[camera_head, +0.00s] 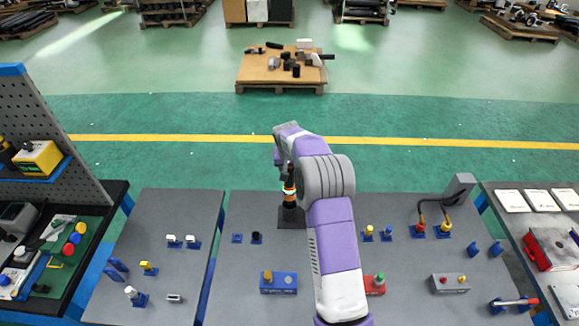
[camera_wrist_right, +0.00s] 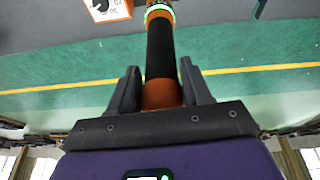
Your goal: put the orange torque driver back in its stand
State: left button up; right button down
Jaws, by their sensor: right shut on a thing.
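The orange torque driver (camera_wrist_right: 161,93) has a black grip and a lit green ring. It stands between the fingers of my right gripper (camera_wrist_right: 158,72), which is shut on it. In the head view the driver (camera_head: 290,187) shows roughly upright below my right wrist, its upper part partly hidden by the arm. A dark stand with a square base (camera_head: 290,220) is at the table's far edge, directly under the driver in the picture. I cannot tell whether the driver's lower end is in the stand or above it. My left gripper is not in view.
The grey table (camera_head: 250,210) carries small blue holders, a blue box (camera_head: 278,283) with a yellow knob, and a red box (camera_head: 375,286) beside my right arm. A cabled device (camera_head: 460,188) stands at right. Side tables flank it, and open floor lies beyond.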

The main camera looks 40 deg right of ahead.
aim_at(289, 179)
jog(key=shift+f+b, duration=2.7)
jog(key=shift+f, duration=1.05)
jog(key=shift+c, duration=2.4)
grip_release()
jog(key=shift+r, duration=0.1)
jog(key=shift+o, duration=0.3)
jog(key=shift+f, duration=0.2)
jog(key=shift+r, duration=0.1)
jog(key=shift+p+v, duration=1.15)
jog(key=shift+v, duration=1.4)
jog(key=v, duration=0.7)
jog(key=shift+r, duration=0.25)
